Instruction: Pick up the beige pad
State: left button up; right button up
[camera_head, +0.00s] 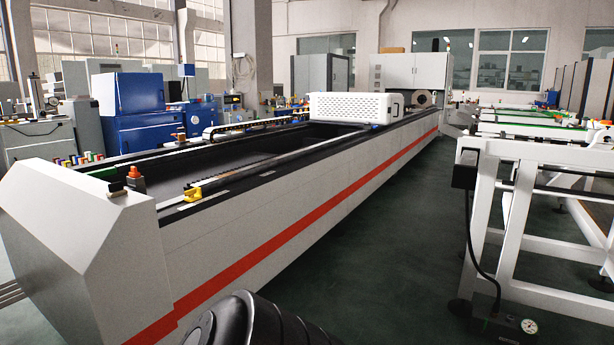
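I see no beige pad in the head view. Neither gripper shows in this view. A dark, rounded, ribbed part, which looks like one of my own arm links, comes in at the bottom edge left of centre. No fingers show on it.
A long grey-white machine (290,228) with a red stripe runs from the left front to the back. White rack frames (520,190) stand at the right. A black box (465,169) with a cable hangs on the nearest frame. Dark green floor (400,240) lies open between them.

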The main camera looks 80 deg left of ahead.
aim_at(116, 189)
jog(key=u, duration=3.7)
